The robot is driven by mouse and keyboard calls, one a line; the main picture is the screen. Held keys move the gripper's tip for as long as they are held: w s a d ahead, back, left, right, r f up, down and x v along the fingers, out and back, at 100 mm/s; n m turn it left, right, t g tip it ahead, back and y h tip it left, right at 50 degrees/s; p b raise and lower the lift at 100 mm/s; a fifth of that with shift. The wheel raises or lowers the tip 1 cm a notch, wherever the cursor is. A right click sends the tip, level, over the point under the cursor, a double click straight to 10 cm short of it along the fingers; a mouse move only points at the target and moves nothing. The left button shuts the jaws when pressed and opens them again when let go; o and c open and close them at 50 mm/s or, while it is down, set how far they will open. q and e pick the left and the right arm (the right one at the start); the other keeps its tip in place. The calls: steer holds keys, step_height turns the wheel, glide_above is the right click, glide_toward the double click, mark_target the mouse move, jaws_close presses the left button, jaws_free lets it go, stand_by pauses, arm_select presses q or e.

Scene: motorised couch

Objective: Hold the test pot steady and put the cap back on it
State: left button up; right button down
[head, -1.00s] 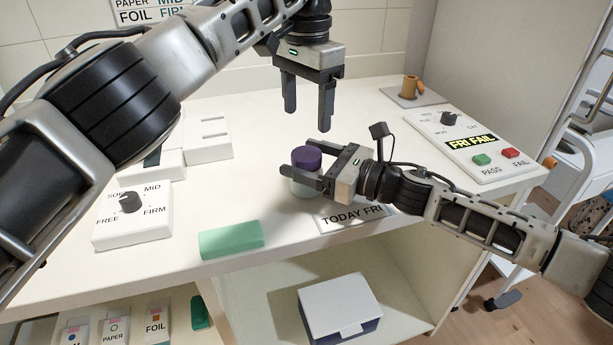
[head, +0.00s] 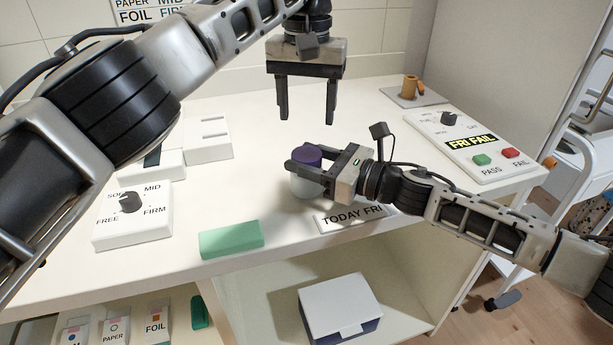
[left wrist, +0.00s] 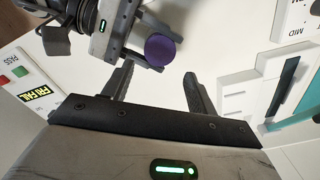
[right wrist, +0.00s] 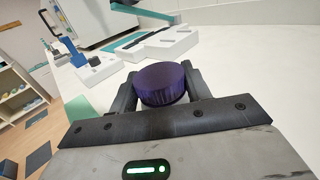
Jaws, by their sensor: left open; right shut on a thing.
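The purple cap (head: 307,155) sits over the white test pot (head: 307,187) near the front of the counter. Whether the cap is fully seated cannot be told. My right gripper (head: 309,163) comes from the right and is shut on the cap, one finger across its near side and partly hiding where cap and pot meet. The right wrist view shows the cap (right wrist: 161,83) between both fingers. My left gripper (head: 306,122) is open and empty, pointing down above and behind the pot. The left wrist view shows the cap (left wrist: 160,50) beyond its fingers.
A "TODAY FRI" plate (head: 350,218) lies by the pot. A green block (head: 231,240) and a dial box (head: 133,215) stand to the left. A "FRI FAIL" panel (head: 470,143) with buttons lies to the right. The counter behind the pot is clear.

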mark_target(306, 153)
arm_select(q)
steer(key=shift+n, duration=0.9)
steer(key=shift+f, duration=4.05)
steer(key=c, duration=0.8)
steer(key=m, duration=0.4)
